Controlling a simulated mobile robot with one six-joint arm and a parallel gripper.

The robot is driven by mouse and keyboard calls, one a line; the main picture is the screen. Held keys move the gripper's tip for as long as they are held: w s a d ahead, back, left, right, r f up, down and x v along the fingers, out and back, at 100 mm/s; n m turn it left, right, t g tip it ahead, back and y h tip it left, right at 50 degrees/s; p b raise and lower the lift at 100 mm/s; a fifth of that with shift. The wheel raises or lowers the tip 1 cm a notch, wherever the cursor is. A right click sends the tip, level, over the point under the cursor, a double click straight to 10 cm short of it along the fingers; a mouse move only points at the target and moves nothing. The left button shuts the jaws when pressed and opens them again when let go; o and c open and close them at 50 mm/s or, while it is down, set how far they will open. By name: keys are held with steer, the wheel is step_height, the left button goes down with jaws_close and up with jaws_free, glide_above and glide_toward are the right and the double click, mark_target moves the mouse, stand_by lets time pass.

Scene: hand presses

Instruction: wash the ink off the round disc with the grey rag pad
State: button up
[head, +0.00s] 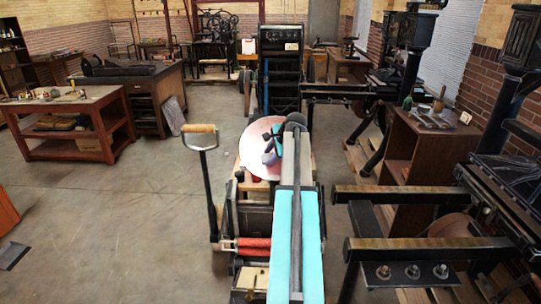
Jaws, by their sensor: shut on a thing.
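The round disc (252,140) is pale pinkish and tilted, at the top of a dark hand press in the middle of the head view. My gripper (271,146) is over the right part of the disc, shut on the small blue-grey rag pad (268,158). The pad lies in front of the disc's face; I cannot tell whether it touches. My arm and gripper hide the disc's right side. The left part shows a pinkish tint, but I cannot tell how much ink is on it.
The press's lever with a wooden handle (199,128) stands left of the disc. Red rollers (253,246) are below it. Dark press bars (430,250) and a brown cabinet (425,140) are on the right. A reddish workbench (75,120) stands at left, with open floor (130,220) between.

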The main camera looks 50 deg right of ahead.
steer(key=shift+s+d+f, duration=0.1)
steer(key=shift+s+d, duration=0.7)
steer(key=shift+s, duration=0.3)
steer(key=shift+s+d, duration=0.8)
steer(key=shift+s, duration=0.3)
steer(key=shift+s+d, duration=0.1)
steer(key=shift+s+d+f, duration=0.1)
steer(key=shift+s+d, duration=0.7)
steer(key=shift+s, duration=0.3)
steer(key=shift+s+d, duration=0.75)
steer(key=shift+s, duration=0.35)
steer(key=shift+w+d+r+p, duration=0.2)
steer(key=shift+w+r+p, duration=0.25)
steer(key=shift+w, duration=0.35)
steer(key=shift+w+d+r+p, duration=0.2)
steer(key=shift+w+r+p, duration=0.1)
steer(key=shift+w+r, duration=0.4)
steer(key=shift+w+d+r+p, duration=0.2)
steer(key=shift+w+r+p, duration=0.2)
steer(key=shift+w, duration=0.45)
steer(key=shift+w+d+r, duration=0.15)
steer(key=shift+w+r, duration=0.1)
steer(key=shift+w, duration=0.25)
steer(key=shift+w+d+r, duration=0.15)
steer(key=shift+w+r, duration=0.1)
steer(key=shift+w, duration=0.25)
